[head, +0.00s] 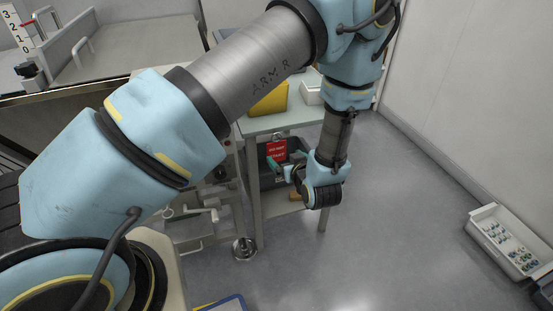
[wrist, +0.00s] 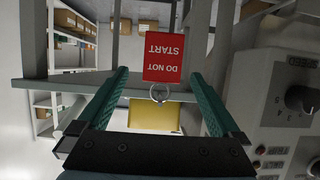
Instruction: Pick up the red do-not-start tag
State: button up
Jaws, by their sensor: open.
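The red do-not-start tag (head: 276,150) hangs at the front edge of the small grey-green table (head: 262,126). In the wrist view the tag (wrist: 163,57) appears upside down, with white lettering and a metal ring (wrist: 160,92) at the table edge. My gripper (head: 285,165) is in front of the tag in the head view. In the wrist view my gripper (wrist: 160,73) is open, with one teal finger on each side of the tag and visible gaps between. Nothing is held. How far the fingertips are from the tag in depth is hard to tell.
A yellow bin (head: 270,102) stands on the table. A dark crate (head: 268,176) is below it. A control panel with a knob (wrist: 298,100) is close on the right in the wrist view. A white tray of small parts (head: 507,242) lies at right; the floor between is clear.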

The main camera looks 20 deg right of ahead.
aim_at(277, 150)
jog(key=p+x, duration=0.1)
jog(key=x, duration=0.4)
jog(key=shift+w, duration=0.15)
jog(key=shift+w+f, duration=0.1)
jog(key=shift+w, duration=0.55)
jog(key=p+x, duration=0.1)
jog(key=x, duration=0.3)
jog(key=shift+w+a+p, duration=0.1)
jog(key=shift+w+p, duration=0.1)
jog(key=shift+p, duration=0.1)
jog(key=c, duration=1.2)
